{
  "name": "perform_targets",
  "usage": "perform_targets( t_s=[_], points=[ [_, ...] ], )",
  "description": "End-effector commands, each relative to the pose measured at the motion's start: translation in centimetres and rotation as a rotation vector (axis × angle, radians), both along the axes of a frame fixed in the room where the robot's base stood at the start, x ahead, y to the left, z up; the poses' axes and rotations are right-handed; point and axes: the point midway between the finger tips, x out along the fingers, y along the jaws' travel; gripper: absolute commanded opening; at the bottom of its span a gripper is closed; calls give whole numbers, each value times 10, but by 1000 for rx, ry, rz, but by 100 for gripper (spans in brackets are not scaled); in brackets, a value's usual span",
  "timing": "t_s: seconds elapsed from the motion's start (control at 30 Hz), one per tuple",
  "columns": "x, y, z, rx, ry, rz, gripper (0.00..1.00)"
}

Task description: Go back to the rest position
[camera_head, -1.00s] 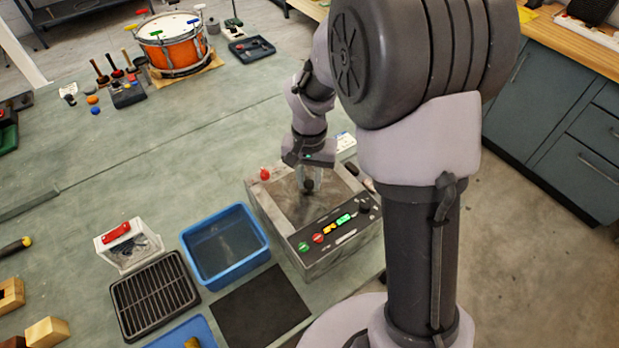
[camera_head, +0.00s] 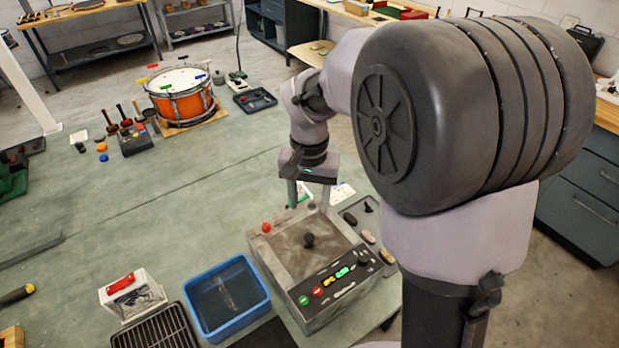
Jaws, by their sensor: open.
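My gripper (camera_head: 308,203) hangs from my arm above the back part of a grey metal box machine (camera_head: 282,262). Its two fingers are spread, with nothing seen between them. A dark knob (camera_head: 309,241) stands on the machine's flat top, below and apart from the fingers. The machine's front panel (camera_head: 342,274) carries green, red and yellow buttons and a lit green display. A red knob (camera_head: 266,227) sits at its back left corner. My upper arm covers the right of the view.
A blue bin (camera_head: 226,300) stands left of the machine, with a white box (camera_head: 133,296) and a black rack (camera_head: 160,331) beyond. An orange drum (camera_head: 183,104) stands farther back. A tray with small pieces (camera_head: 364,232) lies right of the machine. The middle of the green bench is clear.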

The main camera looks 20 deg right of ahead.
Motion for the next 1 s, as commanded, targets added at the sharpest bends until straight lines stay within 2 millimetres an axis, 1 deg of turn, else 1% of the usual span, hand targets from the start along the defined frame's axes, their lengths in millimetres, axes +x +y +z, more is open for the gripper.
perform_targets(
  t_s=[0.03,0.1,0.2,0.3,0.4,0.47,0.53,0.57,0.6,0.63,0.67,0.7,0.8,0.9,1.0],
  points=[
    [0,0,17,-1,-2,0,50],
    [0,0,31,0,-2,1,50],
    [0,0,44,0,-1,0,50],
    [0,0,48,-1,0,1,50],
    [-1,0,49,0,-1,1,50],
    [-7,1,50,7,-19,4,50],
    [-29,6,55,27,-81,15,50],
    [-42,9,57,40,-118,20,50],
    [-64,14,58,57,-172,31,50],
    [-81,17,57,71,-215,39,50],
    [-97,20,54,83,-257,46,50],
    [-118,24,50,98,-312,56,50],
    [-159,32,33,127,-425,75,50],
    [-182,37,20,144,-495,85,50],
    [-190,39,17,149,-523,90,50]
  ],
)
